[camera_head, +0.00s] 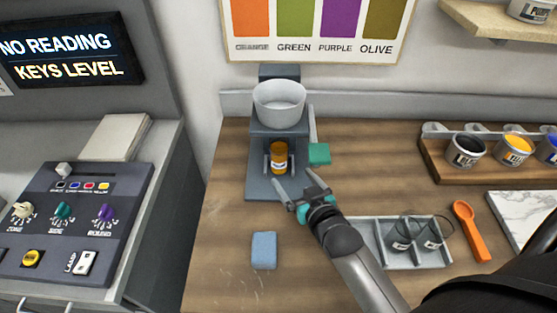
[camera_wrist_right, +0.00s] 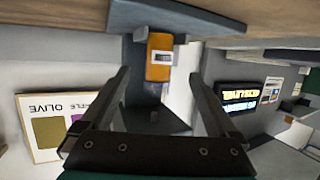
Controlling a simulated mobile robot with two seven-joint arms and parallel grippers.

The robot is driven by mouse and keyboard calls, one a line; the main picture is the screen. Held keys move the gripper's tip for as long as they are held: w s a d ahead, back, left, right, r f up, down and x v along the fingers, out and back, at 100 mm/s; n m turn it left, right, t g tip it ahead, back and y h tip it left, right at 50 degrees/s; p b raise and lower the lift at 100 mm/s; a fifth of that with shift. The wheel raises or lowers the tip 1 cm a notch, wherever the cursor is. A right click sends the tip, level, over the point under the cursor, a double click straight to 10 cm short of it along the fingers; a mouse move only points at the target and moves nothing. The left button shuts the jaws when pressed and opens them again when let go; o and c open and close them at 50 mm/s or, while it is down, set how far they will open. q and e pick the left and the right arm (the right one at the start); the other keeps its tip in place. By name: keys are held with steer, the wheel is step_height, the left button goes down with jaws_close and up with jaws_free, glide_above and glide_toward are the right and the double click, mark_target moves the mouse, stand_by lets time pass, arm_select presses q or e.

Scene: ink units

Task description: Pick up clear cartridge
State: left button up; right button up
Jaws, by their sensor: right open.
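A small cartridge (camera_head: 279,157) with orange contents and a white label stands upright in the bay of the grey ink machine (camera_head: 257,185). In the right wrist view the cartridge (camera_wrist_right: 160,66) appears upside down between the fingers, with a paler, see-through-looking end. My right gripper (camera_head: 295,183) is open and empty at the front of the machine's base, pointing at the cartridge, apart from it. Two clear cups with small labels (camera_head: 400,236) (camera_head: 433,235) stand in the grey tray (camera_head: 370,228), right of my right arm. My left gripper is out of view.
A white bowl (camera_head: 279,108) sits on top of the machine, and a teal-ended lever (camera_head: 319,154) is at its right side. A blue sponge (camera_head: 264,250) lies in front. An orange spoon (camera_head: 470,230) and a wooden rack (camera_head: 436,165) of ink pots are right. A control panel (camera_head: 108,200) stands left.

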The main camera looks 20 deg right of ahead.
mark_target(282, 163)
steer(key=x, duration=0.4)
steer(key=shift+w, duration=0.15)
steer(key=shift+b+x, duration=0.35)
steer(key=shift+x, duration=0.4)
steer(key=x, duration=0.3)
steer(key=shift+w+d+r, duration=0.1)
steer(key=shift+w+d, duration=0.05)
steer(key=shift+w, duration=0.3)
steer(key=shift+w+f+b, duration=0.2)
steer(key=shift+w+b, duration=0.15)
steer(key=shift+w, duration=0.25)
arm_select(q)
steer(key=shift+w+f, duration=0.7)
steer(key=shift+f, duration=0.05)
arm_select(e)
jaws_close()
steer(key=shift+r, duration=0.1)
